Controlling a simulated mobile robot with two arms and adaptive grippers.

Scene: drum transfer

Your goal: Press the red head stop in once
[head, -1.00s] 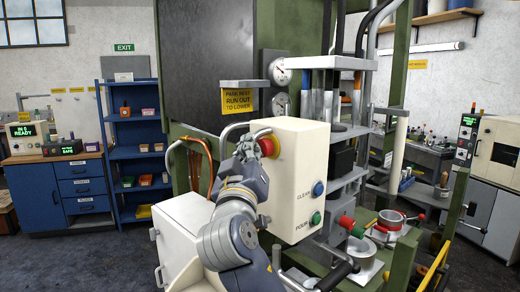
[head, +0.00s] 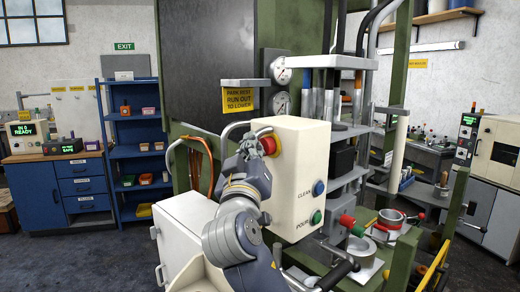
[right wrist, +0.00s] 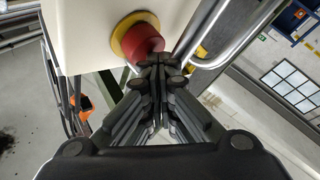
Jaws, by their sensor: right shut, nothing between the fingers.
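The red head stop (head: 269,146) is a red mushroom button on a yellow ring, on the upper left part of a cream control box (head: 296,165). My right gripper (head: 257,146) is shut and empty, at the left side of the red head and partly covering it. In the right wrist view the red head (right wrist: 143,41) stands out from its yellow ring, and my closed fingertips (right wrist: 160,66) are right beside its edge. I cannot tell whether they touch it. My left gripper is not in view.
A blue button (head: 319,187) and a green button (head: 316,217) sit lower on the same box. A grey tube handle (head: 232,128) curves close to my gripper at the box's left. Another red knob (head: 347,221) is at the lower right.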

